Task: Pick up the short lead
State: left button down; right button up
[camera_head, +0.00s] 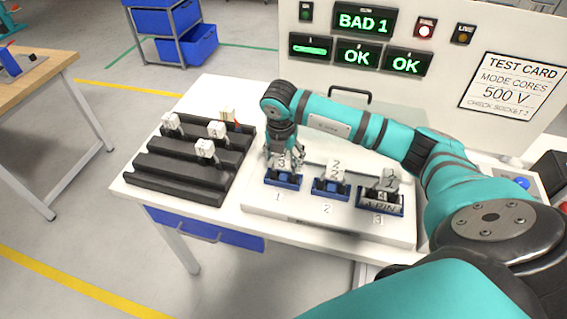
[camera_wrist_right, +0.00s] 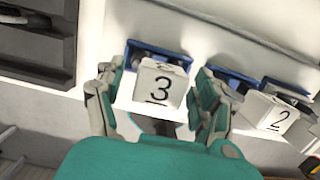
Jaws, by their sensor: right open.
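White numbered lead plugs stand in the blue sockets of the test board; which one is the short lead I cannot tell from the pictures. The plug marked 3 (camera_head: 281,163) sits in socket 1 (camera_head: 285,182). It also shows in the wrist view (camera_wrist_right: 162,85). My right gripper (camera_head: 287,155) is open above socket 1, with one finger on either side of plug 3 in the wrist view (camera_wrist_right: 160,92). Contact is not clear. The plug marked 2 (camera_head: 335,170) is in socket 2, and another plug (camera_head: 390,180) is in socket 3. My left gripper is not in view.
A black ridged rack (camera_head: 175,183) left of the board holds several white plugs (camera_head: 205,150). The tester panel (camera_head: 440,85) behind reads BAD 1 and two OKs, with a red lamp (camera_head: 425,31) lit. A black handle (camera_head: 350,95) rises behind the sockets.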

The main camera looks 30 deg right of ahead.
jog(key=c, duration=1.3)
jog(key=shift+c, duration=0.2)
jog(key=shift+r, duration=0.2)
jog(key=shift+c, duration=0.6)
jog(key=shift+w+r+b, duration=0.1)
jog(key=shift+r+b, duration=0.25)
jog(key=shift+b, duration=0.15)
notch_tip(320, 180, up, 2)
jog(key=shift+r+b, duration=0.15)
jog(key=shift+b, duration=0.7)
jog(key=s+a+r+b, duration=0.2)
jog(key=s+b, duration=0.3)
jog(key=s, duration=1)
jog(key=r+p, duration=0.2)
jog(key=s+r+p, duration=0.1)
jog(key=r, duration=0.2)
jog(key=shift+a+p, duration=0.2)
jog(key=shift+p, duration=0.2)
